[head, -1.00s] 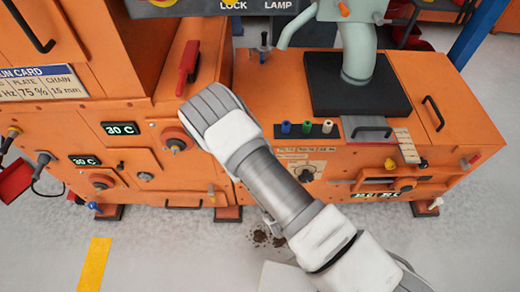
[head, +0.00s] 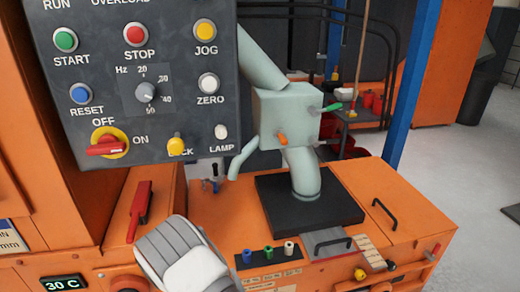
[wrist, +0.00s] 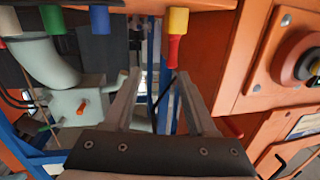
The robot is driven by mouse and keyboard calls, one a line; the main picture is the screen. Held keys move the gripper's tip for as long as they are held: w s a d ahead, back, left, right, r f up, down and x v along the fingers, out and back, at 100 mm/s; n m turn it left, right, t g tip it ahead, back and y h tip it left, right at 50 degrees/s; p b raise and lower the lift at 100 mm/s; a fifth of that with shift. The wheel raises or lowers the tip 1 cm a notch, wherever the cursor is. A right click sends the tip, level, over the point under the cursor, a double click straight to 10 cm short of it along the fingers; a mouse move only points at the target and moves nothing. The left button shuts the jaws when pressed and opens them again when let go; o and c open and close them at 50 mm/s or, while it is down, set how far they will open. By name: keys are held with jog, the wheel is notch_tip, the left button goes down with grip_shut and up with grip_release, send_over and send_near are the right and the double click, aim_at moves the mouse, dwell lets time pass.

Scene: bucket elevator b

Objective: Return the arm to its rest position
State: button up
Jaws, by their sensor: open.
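My arm (head: 185,255) shows at the bottom of the head view, with a grey and white link in front of the orange machine. My gripper (wrist: 157,85) shows in the wrist view, with its two fingers apart and nothing between them that I can see held. A red and yellow part (wrist: 176,38) hangs beyond the fingertips; I cannot tell whether it is near or far. The gripper itself does not show in the head view.
A dark control panel (head: 185,105) fills the upper left of the head view. A pale green spout box (head: 285,118) stands on a black plate (head: 335,212) on the orange cabinet (head: 390,215). Orange machine walls (wrist: 240,70) flank the gripper on the right. Grey floor (head: 480,200) is open at right.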

jog(key=w+d+r+m+g+h, duration=0.35)
jog(key=w+d+r+m, duration=0.2)
jog(key=w+r, duration=0.5)
jog(key=s+d+r+g+h, duration=0.1)
jog(key=s+d+r, duration=0.25)
jog(key=r, duration=0.25)
jog(key=s+d+r+g, duration=0.2)
jog(key=s+d+r, duration=0.15)
jog(key=r, duration=0.25)
jog(key=s+d+r+g+h, duration=0.1)
jog(key=s+d+r, duration=0.25)
jog(key=s, duration=0.25)
jog(key=s+d+r+n+g+h, duration=0.1)
jog(key=s+d+r, duration=0.1)
jog(key=s+d, duration=0.35)
jog(key=s+d+r+g, duration=0.1)
jog(key=s+d+r, duration=0.2)
jog(key=s, duration=0.5)
notch_tip(320, 180, up, 22)
jog(key=p, duration=2.1)
jog(key=shift+s+g+p, duration=0.35)
jog(key=shift+s+p, duration=0.05)
jog(key=shift+s, duration=0.05)
jog(key=shift+h, duration=0.25)
